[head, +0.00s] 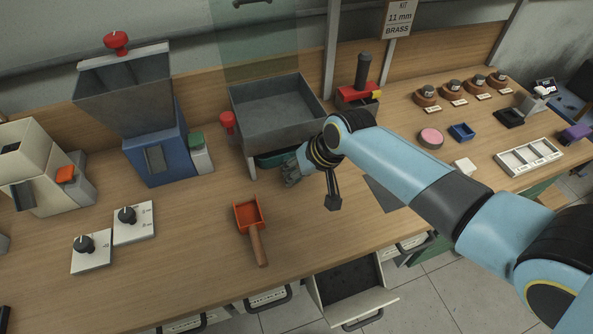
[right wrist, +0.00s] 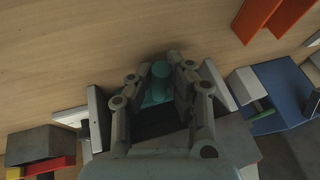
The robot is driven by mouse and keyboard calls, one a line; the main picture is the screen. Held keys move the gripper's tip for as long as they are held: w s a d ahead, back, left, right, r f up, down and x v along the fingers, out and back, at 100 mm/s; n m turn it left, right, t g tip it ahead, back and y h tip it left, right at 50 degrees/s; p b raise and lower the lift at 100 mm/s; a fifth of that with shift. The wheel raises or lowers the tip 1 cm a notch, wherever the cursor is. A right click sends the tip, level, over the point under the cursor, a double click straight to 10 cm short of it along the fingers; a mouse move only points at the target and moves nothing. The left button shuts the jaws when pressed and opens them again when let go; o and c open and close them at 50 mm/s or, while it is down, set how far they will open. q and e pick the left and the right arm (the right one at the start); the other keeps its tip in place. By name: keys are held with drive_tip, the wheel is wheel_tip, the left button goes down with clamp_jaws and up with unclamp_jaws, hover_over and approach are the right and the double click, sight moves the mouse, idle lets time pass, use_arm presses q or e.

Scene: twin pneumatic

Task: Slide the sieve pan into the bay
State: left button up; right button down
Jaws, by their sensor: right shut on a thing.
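The sieve pan (head: 277,159) shows as a dark teal edge low under the grey hopper, in the bay between the hopper's legs. In the right wrist view its teal handle (right wrist: 159,82) stands between my fingers, with the dark pan behind it. My right gripper (head: 291,173) is shut on that handle, in front of the bay; its fingers also show in the right wrist view (right wrist: 160,72). The grey hopper (head: 270,104) hides most of the pan, so I cannot tell how deep it sits. My left gripper is out of view.
An orange scoop (head: 249,215) lies on the bench in front. A blue machine (head: 160,152) stands left of the bay, and a red-and-black press (head: 358,92) stands right of it. An open drawer (head: 348,283) juts out below the front edge. The bench around the scoop is clear.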

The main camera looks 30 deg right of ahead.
drive_tip(key=c, duration=1.2)
unclamp_jaws()
drive_tip(key=v, duration=1.2)
